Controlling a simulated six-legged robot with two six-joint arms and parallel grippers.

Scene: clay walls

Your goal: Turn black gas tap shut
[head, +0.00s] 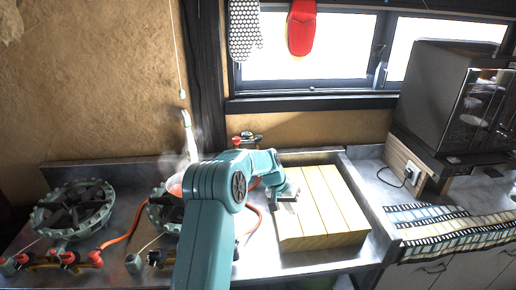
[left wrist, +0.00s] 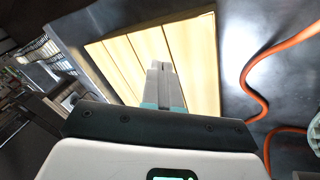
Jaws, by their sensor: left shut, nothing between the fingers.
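A small valve with a black top and a red-orange end (head: 246,138) stands at the back wall, behind my left arm. A dark knob (head: 154,258) shows at the front of the middle burner, partly near my arm; I cannot tell which of these is the black gas tap. My left gripper (head: 286,193) is above the left edge of the slatted wooden board (head: 325,205), apart from both. In the left wrist view its fingers (left wrist: 160,70) are together and empty, over the board (left wrist: 198,50). My right gripper is not in view.
Two ring burners, the left one (head: 73,210) and one partly behind my arm (head: 158,212), stand on the metal counter. Red knobs (head: 68,257) and an orange hose (head: 122,238) lie along the front. A dark oven (head: 445,100) stands at right.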

